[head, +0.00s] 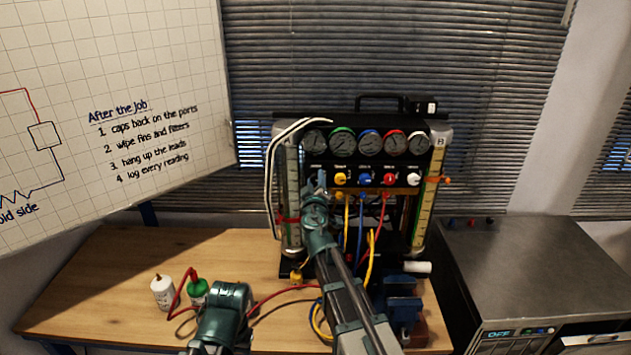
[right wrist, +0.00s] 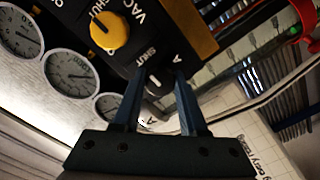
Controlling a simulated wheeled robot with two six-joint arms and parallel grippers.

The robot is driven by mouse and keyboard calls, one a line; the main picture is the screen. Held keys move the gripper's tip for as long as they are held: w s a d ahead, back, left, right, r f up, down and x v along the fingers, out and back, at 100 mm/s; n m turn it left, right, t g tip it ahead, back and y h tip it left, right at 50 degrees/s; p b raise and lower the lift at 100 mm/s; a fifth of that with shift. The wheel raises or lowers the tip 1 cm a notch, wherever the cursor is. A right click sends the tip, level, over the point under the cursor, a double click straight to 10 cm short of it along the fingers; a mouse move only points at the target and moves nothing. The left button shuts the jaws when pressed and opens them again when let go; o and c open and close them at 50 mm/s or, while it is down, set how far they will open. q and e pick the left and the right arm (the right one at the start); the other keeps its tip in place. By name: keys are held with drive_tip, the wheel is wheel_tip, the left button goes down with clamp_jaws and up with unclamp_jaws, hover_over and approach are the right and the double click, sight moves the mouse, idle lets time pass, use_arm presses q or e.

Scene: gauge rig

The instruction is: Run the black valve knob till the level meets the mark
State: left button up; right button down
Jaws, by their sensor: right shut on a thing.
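The black valve knob (right wrist: 153,84) sits on the panel beside a SHUT label, between the fingertips of my right gripper (right wrist: 160,82). The right gripper is shut on it. In the head view, my right gripper (head: 320,182) is at the lower left of the gauge panel, and it hides the black knob there. The left sight tube (head: 293,185) stands beside it with a red mark (head: 289,218) low on it; the liquid level is too small to tell. A red clip (right wrist: 306,18) shows on the tube in the right wrist view. No left gripper fingers show.
The gauge rig (head: 375,125) also carries yellow, blue, red and white knobs. Yellow, blue and red hoses hang in front. Two bottles (head: 163,292) stand on the wooden bench (head: 100,270). A blue vice (head: 403,310) is right of my right arm. The bench's left part is clear.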

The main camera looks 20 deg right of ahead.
idle(0.3)
drive_tip(key=shift+c, duration=2.2)
unclamp_jaws()
drive_tip(key=shift+s, duration=0.15)
